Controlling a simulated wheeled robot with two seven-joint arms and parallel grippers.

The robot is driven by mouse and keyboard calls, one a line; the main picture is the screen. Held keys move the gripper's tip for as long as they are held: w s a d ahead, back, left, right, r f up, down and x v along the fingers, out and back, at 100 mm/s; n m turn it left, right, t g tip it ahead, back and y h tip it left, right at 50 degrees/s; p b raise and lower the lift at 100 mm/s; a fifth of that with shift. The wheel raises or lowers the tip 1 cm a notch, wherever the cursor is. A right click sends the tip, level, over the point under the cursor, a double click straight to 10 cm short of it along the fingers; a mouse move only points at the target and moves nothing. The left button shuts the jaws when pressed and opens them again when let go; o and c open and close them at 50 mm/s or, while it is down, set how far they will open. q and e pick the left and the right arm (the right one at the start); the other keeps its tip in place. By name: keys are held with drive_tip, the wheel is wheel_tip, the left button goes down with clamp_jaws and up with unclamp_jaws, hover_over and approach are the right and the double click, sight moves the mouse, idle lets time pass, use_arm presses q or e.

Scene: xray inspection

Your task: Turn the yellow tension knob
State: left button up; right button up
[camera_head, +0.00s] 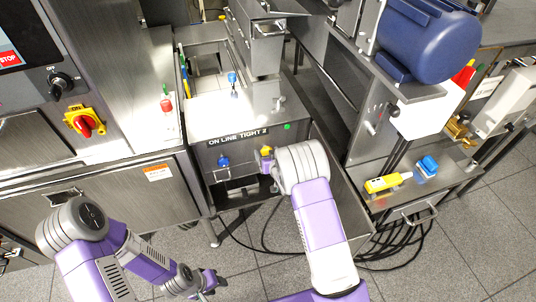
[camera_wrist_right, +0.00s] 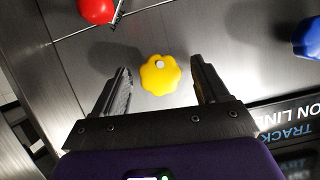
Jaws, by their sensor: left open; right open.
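The yellow tension knob (camera_head: 266,151) is on the front of the steel cabinet, below the "ON LINE TIGHT" label and beside my right wrist in the head view. In the right wrist view the lobed yellow knob (camera_wrist_right: 153,83) lies between the two fingers of my right gripper (camera_wrist_right: 160,68). A gap shows on each side, and neither finger visibly touches it. My right gripper is open and empty; in the head view my wrist mostly hides it. My left gripper (camera_head: 208,282) is open and low at the bottom, over the floor, away from the knob.
A blue knob (camera_head: 223,161) sits left of the yellow one and also shows in the right wrist view (camera_wrist_right: 309,38). A red knob (camera_wrist_right: 96,9) is at the wrist view's top. A yellow-red switch (camera_head: 84,122) is on the left machine. Black cables (camera_head: 395,245) lie on the floor.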

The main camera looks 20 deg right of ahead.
drive_tip(key=c, duration=1.1)
drive_tip(key=shift+o, duration=0.2)
drive_tip(key=shift+a+f+n+h+b, duration=0.15)
drive_tip(key=shift+n+h+b, duration=0.75)
drive_tip(key=shift+n+b, duration=0.2)
drive_tip(key=shift+n+h+b, duration=0.6)
drive_tip(key=shift+n, duration=0.3)
drive_tip(key=n+t+h+b, duration=0.1)
drive_tip(key=n+h+b, duration=0.1)
drive_tip(key=n, duration=0.2)
drive_tip(key=shift+a, duration=0.15)
drive_tip(key=shift+n+t+h+b, duration=0.6)
drive_tip(key=shift+n+h+b, duration=0.3)
drive_tip(key=shift+n, duration=0.7)
